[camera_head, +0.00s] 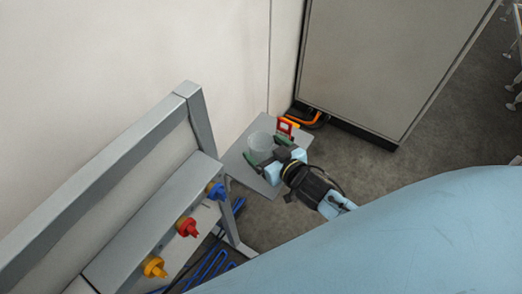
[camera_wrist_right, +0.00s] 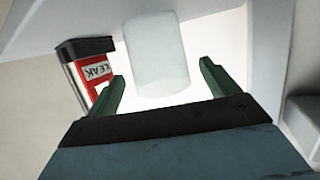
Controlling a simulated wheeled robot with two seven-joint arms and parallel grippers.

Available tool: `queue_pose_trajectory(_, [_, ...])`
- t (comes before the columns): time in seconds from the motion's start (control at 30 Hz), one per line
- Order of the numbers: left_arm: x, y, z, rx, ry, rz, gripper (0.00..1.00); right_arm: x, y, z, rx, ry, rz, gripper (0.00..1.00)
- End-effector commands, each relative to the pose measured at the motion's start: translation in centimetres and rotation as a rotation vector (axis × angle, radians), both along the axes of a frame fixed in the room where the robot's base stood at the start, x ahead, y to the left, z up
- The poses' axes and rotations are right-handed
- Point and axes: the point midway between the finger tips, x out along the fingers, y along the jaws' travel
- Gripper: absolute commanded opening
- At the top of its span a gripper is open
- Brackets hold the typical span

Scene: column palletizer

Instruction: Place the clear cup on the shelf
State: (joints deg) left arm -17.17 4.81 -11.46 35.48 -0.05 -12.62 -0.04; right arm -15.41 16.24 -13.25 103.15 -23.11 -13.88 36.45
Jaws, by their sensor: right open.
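The clear cup (camera_head: 260,146) stands on a small grey shelf (camera_head: 240,168) by the wall in the head view. It also shows in the right wrist view (camera_wrist_right: 156,58), pale and see-through, just beyond the fingertips. My right gripper (camera_head: 264,150) is open, with its two green fingers on either side of the cup's near side in the head view. In the right wrist view the gap between the fingers (camera_wrist_right: 163,85) is empty at the palm, and no finger clearly touches the cup. My left gripper is not in view.
A red and black item marked LEAK (camera_wrist_right: 90,72) stands close beside one finger; it shows red in the head view (camera_head: 285,127). A grey frame with blue, red (camera_head: 187,227) and yellow knobs stands at left. A large cabinet (camera_head: 385,60) is behind. Grey floor lies open at right.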

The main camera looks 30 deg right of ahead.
Motion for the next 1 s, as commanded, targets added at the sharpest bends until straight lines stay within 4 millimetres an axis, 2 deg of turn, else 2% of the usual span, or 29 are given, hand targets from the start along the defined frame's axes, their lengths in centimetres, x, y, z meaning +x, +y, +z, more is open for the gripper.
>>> queue_pose_trajectory(0.1, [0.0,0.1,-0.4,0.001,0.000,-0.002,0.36,1.6,0.3,-0.6,-0.002,0.000,0.001,0.87])
queue_pose_trajectory(0.2, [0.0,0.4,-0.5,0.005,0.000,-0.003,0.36,2.2,0.4,-0.8,0.000,0.001,0.000,0.87])
queue_pose_trajectory(0.47, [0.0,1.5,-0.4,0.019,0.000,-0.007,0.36,2.4,0.4,-0.8,0.001,0.002,0.000,0.87])
queue_pose_trajectory(0.87, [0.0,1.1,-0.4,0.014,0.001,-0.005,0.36,2.4,0.4,-0.8,0.000,0.001,0.000,0.36])
queue_pose_trajectory(1.0, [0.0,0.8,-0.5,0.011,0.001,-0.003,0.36,2.4,0.4,-0.8,0.000,0.001,0.000,0.36])
